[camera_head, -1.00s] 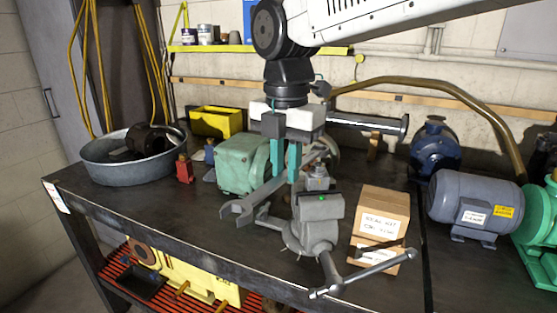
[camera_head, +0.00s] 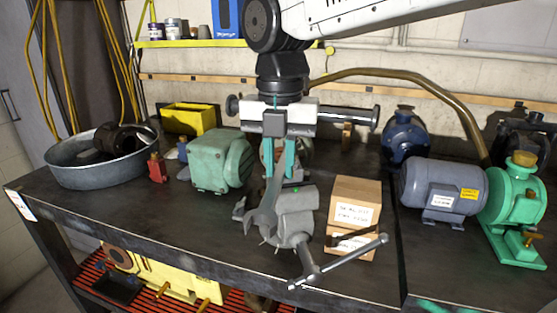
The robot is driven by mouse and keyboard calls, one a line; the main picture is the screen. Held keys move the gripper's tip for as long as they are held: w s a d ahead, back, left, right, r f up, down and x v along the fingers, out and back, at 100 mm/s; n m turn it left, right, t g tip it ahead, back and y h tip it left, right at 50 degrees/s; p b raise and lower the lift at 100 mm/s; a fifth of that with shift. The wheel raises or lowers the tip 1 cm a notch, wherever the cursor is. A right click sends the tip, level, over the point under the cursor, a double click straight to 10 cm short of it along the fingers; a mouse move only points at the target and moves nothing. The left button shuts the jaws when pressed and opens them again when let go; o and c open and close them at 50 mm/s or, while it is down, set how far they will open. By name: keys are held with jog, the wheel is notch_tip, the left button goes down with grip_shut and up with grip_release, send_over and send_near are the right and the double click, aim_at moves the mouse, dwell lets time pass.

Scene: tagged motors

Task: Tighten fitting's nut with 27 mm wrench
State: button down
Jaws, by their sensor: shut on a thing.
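My gripper (camera_head: 277,172) has teal fingers and points down, shut on a grey open-ended wrench (camera_head: 264,218). The wrench slants toward the front, its open jaw low and in front of the left side of the vise. A grey bench vise (camera_head: 296,226) with a long handle bar stands near the bench's front edge, with a small green dot on its jaw. The fitting and its nut are not clearly seen; the wrench and fingers cover that area. I cannot tell whether the wrench touches the vise. The size marking is not readable.
On the dark bench (camera_head: 130,215), a green motor (camera_head: 220,160) stands left of the gripper, and a metal basin (camera_head: 85,170) farther left. Stacked cardboard boxes (camera_head: 355,205) stand right of the vise. A grey-blue motor (camera_head: 440,188) and green pump (camera_head: 515,200) are farther right.

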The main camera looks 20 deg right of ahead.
aim_at(279, 171)
jog(key=shift+f, duration=0.15)
jog(key=shift+f, duration=0.75)
jog(key=shift+f, duration=0.25)
jog(key=shift+f, duration=0.35)
jog(key=shift+f, duration=0.25)
jog(key=shift+a, duration=0.1)
dwell(0.5)
jog(key=shift+w+a+m, duration=0.7)
jog(key=shift+a+m, duration=0.25)
jog(key=shift+m, duration=0.15)
jog(key=shift+a, duration=0.1)
